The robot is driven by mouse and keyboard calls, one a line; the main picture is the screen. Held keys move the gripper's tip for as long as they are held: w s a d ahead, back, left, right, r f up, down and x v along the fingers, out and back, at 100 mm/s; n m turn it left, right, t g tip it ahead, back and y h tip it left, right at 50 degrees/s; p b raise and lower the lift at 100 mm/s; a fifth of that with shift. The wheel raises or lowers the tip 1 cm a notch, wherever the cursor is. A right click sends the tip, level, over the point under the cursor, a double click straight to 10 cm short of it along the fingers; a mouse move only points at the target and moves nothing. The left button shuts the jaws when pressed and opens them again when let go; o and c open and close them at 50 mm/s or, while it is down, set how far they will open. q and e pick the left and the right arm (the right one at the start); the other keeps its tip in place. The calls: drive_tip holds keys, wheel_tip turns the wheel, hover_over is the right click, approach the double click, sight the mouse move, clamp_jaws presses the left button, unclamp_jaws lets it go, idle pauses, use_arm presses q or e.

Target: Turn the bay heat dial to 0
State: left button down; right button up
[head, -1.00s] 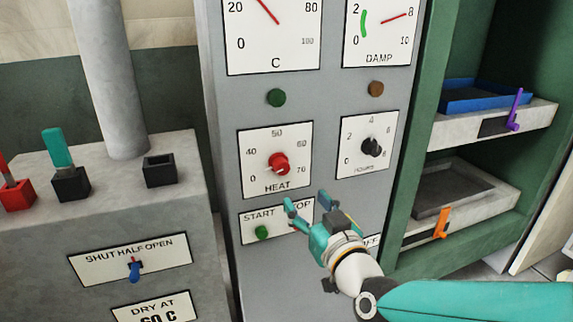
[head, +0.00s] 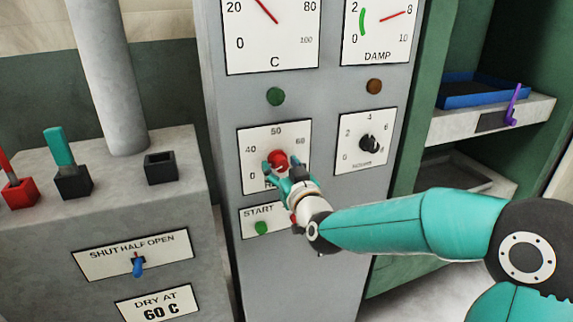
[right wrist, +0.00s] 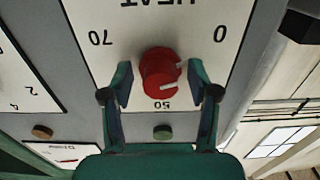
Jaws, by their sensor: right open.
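The red heat dial (head: 278,160) sits on the white HEAT plate (head: 246,148) of the grey panel. In the head view my right gripper (head: 281,171) is at the dial and partly covers its lower side and the HEAT label. In the right wrist view the dial (right wrist: 160,72) lies between the two open fingers (right wrist: 163,82), with a visible gap on each side. That view is upside down, with 0 at right, 70 at left and 50 below. White marks show on the dial, but its exact setting is unclear. My left gripper is out of view.
The black hours dial (head: 369,144) is to the right on the same panel. Below is a START plate with a green button (head: 261,228), partly covered by my arm. Shelves with a blue tray (head: 484,96) stand at right, and a grey block with levers (head: 60,150) at left.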

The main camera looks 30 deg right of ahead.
drive_tip(key=c, duration=1.1)
drive_tip(key=shift+f+n+b, duration=0.15)
drive_tip(key=shift+n+b, duration=0.15)
drive_tip(key=shift+b, duration=0.2)
drive_tip(key=shift+c, duration=0.2)
drive_tip(key=shift+n+b, duration=0.35)
drive_tip(key=shift+n, duration=0.45)
drive_tip(key=o, duration=1.1)
drive_tip(key=shift+o, duration=0.2)
